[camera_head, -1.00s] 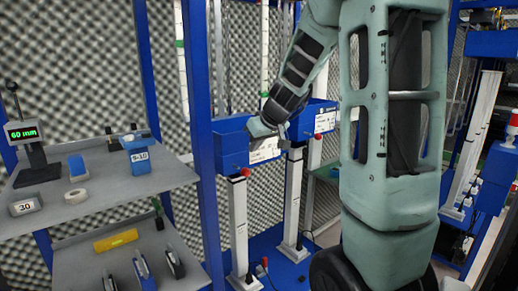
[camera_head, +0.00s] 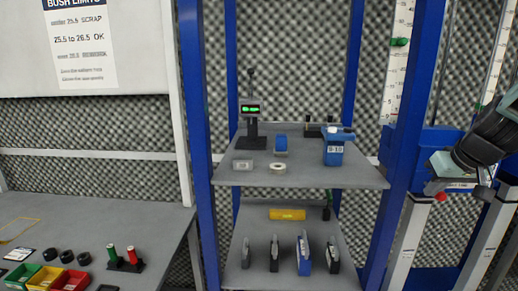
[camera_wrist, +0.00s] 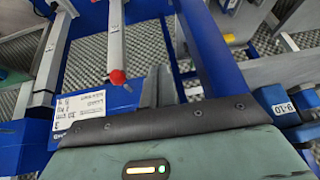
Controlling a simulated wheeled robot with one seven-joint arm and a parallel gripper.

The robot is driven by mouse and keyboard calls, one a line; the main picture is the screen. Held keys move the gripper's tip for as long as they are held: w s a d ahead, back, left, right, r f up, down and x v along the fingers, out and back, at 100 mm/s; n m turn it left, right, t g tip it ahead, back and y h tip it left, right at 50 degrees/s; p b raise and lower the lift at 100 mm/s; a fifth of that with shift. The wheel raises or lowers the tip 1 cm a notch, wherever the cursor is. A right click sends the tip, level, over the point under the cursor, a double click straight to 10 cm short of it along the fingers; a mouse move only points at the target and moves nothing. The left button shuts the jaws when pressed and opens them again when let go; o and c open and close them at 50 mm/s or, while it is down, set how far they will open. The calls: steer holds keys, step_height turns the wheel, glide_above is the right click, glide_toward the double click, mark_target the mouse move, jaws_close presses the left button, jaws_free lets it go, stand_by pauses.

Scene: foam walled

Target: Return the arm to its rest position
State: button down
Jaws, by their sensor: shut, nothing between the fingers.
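My arm comes in from the right edge of the head view, dark at the wrist. My gripper (camera_head: 433,187) hangs at its end in front of a blue box with a white label (camera_head: 462,184) on the blue rack. In the wrist view its grey fingers (camera_wrist: 159,84) are together with nothing between them. The pale green hand body with a lit strip fills the bottom of that view. The rest of the arm is outside the head view.
A grey shelf (camera_head: 360,174) left of the gripper holds a blue 9-10 box (camera_head: 334,150), a display (camera_head: 251,112) and a white ring (camera_head: 277,167). A blue post (camera_head: 409,110) stands between shelf and gripper. A red knob (camera_wrist: 117,77) is close by in the wrist view.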

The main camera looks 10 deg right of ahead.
steer(key=s+a+f+n+g, duration=0.2)
steer(key=s+a+f, duration=0.25)
steer(key=a, duration=0.55)
steer(key=s+a+f+n+g, duration=0.15)
steer(key=s+a+f, duration=0.3)
steer(key=a, duration=0.55)
steer(key=s+a+n+g+y+b, duration=0.1)
steer(key=s+a+n, duration=0.5)
steer(key=s+a, duration=0.7)
steer(key=shift+a+r+g+b, duration=0.3)
steer(key=shift+a+g+b, duration=0.45)
steer(key=shift+b, duration=0.05)
steer(key=shift+w+d, duration=0.1)
